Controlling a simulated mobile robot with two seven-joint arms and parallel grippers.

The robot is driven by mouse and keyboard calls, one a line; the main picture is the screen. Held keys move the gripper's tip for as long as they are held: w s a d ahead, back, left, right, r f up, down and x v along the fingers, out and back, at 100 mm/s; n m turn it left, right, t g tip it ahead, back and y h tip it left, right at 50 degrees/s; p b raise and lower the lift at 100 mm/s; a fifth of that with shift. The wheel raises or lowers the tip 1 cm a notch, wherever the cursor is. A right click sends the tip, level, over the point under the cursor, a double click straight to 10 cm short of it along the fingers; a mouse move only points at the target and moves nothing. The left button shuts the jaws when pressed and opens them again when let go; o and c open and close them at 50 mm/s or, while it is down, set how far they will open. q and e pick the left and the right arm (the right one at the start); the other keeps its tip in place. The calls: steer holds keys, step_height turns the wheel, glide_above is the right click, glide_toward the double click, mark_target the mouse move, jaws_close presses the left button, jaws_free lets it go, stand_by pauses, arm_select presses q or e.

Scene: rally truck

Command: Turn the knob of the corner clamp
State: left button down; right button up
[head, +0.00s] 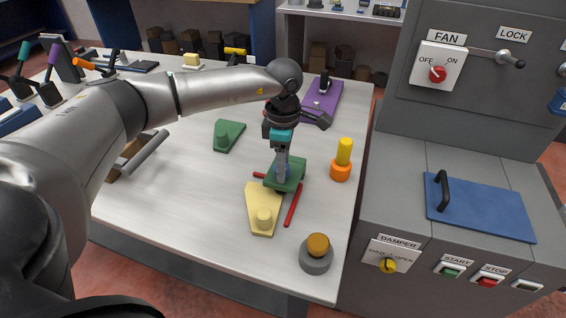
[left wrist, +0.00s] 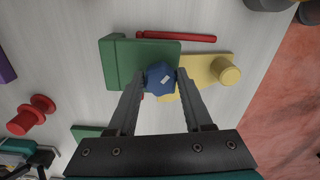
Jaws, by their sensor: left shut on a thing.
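The corner clamp has a green body (head: 297,177) on the worktable, below my left gripper (head: 281,172). In the left wrist view, the green body (left wrist: 125,62) carries a faceted blue knob (left wrist: 160,76) with a small white mark. My left gripper's two fingers (left wrist: 160,82) are shut on this knob, one on each side. In the head view the fingers point down and mostly hide the knob. A red bar (head: 292,206) and a yellow piece with a round peg (head: 263,208) lie close beside the clamp. My right gripper is not in view.
An orange and yellow cylinder (head: 342,160) stands right of the clamp. A grey base with a brown cap (head: 317,253) is at the table's front right. Another green piece (head: 228,136) lies behind left. A grey control cabinet (head: 390,205) adjoins the table's right edge.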

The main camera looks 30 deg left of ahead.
arm_select(q)
steer(key=n+p, duration=0.1)
steer(key=n, duration=0.4)
steer(key=n+p, duration=0.2)
steer(key=n, duration=0.3)
steer(key=shift+n, duration=0.4)
steer(key=n+p, duration=0.2)
steer(key=n, duration=0.3)
steer(key=shift+a, duration=0.15)
steer(key=shift+s+f+n+p, duration=0.1)
steer(key=shift+n+p, duration=0.5)
steer(key=shift+n, duration=0.5)
steer(key=shift+s+f+n+p, duration=0.1)
steer(key=shift+n+p, duration=0.45)
steer(key=shift+n, duration=0.55)
steer(key=c, duration=0.7)
jaws_free()
steer(key=o, duration=0.4)
steer(key=shift+w+r, duration=0.1)
steer(key=shift+w, duration=0.1)
steer(key=shift+w+a+r, duration=0.1)
steer(key=shift+r, duration=0.4)
step_height(320, 180, up, 14)
steer(key=shift+r, duration=0.15)
